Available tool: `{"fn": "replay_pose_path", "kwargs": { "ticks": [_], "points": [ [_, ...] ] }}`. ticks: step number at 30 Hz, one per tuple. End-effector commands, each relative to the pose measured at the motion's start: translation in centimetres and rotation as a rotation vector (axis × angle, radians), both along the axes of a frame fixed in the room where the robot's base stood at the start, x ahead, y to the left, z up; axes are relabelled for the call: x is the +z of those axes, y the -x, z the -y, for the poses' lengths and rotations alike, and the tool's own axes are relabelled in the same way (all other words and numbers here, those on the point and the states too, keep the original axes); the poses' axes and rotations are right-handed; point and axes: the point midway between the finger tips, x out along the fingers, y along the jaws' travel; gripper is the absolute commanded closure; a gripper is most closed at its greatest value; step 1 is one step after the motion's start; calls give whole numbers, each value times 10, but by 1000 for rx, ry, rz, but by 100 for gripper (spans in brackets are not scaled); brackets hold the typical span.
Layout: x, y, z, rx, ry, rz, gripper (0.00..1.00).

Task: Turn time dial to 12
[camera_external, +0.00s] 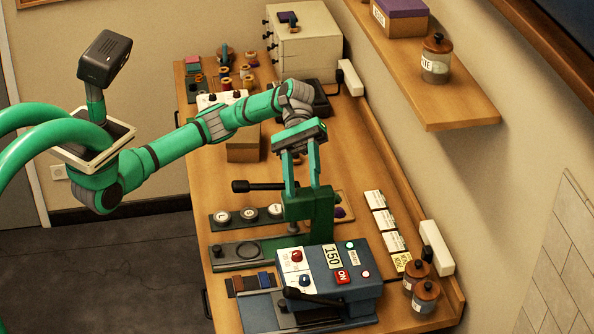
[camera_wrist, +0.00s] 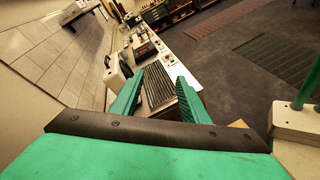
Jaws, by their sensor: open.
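A blue press machine (camera_external: 345,270) stands at the near end of the table. Its white panel carries a red knob (camera_external: 297,256) and a dark blue knob (camera_external: 304,280). I cannot read which is the time dial or where either points. A display (camera_external: 333,257) reads 150, beside a red ON switch (camera_external: 342,276). My gripper (camera_external: 302,184) is open and empty, pointing down above the table, behind the blue press and apart from its knobs. Its fingers overlap a green hand press (camera_external: 308,208) in the picture; contact cannot be told. Both fingers show spread in the wrist view (camera_wrist: 156,82).
A black lever (camera_external: 312,297) juts across the blue press's front. Another black-handled lever (camera_external: 258,186) sticks out left of the green press. Jars (camera_external: 424,296) stand right of the blue press. White cards (camera_external: 380,222) lie along the wall. A shelf (camera_external: 440,95) overhangs the right.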

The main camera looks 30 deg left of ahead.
Motion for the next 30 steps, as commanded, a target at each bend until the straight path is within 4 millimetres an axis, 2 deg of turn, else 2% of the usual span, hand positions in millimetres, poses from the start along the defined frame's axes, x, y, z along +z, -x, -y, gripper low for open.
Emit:
{"fn": "replay_pose_path", "kwargs": {
  "ticks": [6,15,21,30],
  "points": [
    [26,-25,-15,50,58,-120,59],
    [51,-51,-34,95,117,-237,59],
    [59,-58,-40,108,135,-270,59],
    [60,-60,-41,110,138,-274,59]
  ]
}}
